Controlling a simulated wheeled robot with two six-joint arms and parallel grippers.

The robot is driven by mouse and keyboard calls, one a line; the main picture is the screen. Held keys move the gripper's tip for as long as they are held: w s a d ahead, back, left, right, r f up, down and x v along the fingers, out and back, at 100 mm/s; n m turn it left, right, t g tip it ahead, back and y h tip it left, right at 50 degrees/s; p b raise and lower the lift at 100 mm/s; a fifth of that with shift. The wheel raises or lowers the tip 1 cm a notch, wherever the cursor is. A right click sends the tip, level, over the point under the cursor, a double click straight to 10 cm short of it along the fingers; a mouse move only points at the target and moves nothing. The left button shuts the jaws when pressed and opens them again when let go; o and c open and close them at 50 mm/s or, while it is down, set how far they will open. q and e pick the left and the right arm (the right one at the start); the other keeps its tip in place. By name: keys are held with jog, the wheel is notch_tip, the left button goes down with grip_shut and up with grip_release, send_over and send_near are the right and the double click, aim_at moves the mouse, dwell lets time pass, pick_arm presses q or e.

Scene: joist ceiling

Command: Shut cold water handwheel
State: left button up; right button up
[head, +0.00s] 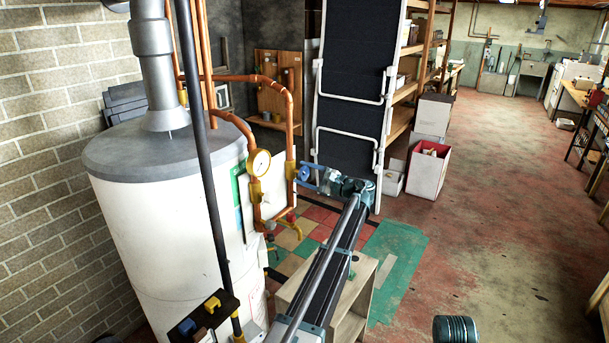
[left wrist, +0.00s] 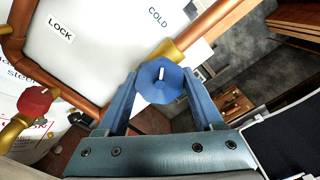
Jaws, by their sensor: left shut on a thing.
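The cold water handwheel is blue and many-sided, and it sits on a brass valve of a copper pipe. In the head view the handwheel (head: 304,173) is at the tank's right side; in the left wrist view the handwheel (left wrist: 161,82) is upper middle, near a "COLD" label (left wrist: 158,17). My left gripper (head: 311,180) reaches it from the right. Its two blue fingers, also in the left wrist view (left wrist: 164,98), stand on either side of the wheel and are shut on it. My right gripper is not in view.
The white water heater (head: 155,240) stands left, with copper pipes and a gauge (head: 260,162). A red handwheel (left wrist: 36,101) and a "LOCK" label (left wrist: 60,29) show in the left wrist view. A dark folded bed (head: 350,90) stands behind. The floor at right is open.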

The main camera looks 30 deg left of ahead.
pick_arm(q)
jog(key=m, duration=0.4)
jog(key=shift+s+f, duration=0.1)
jog(key=shift+m, duration=1.7)
jog(key=shift+s+d, duration=0.1)
jog(key=o, duration=1.4)
jog(key=shift+m, duration=0.3)
jog(key=shift+c, duration=0.2)
jog(key=s+d, duration=0.1)
jog(key=d, duration=1.2)
jog(key=shift+d, duration=0.35)
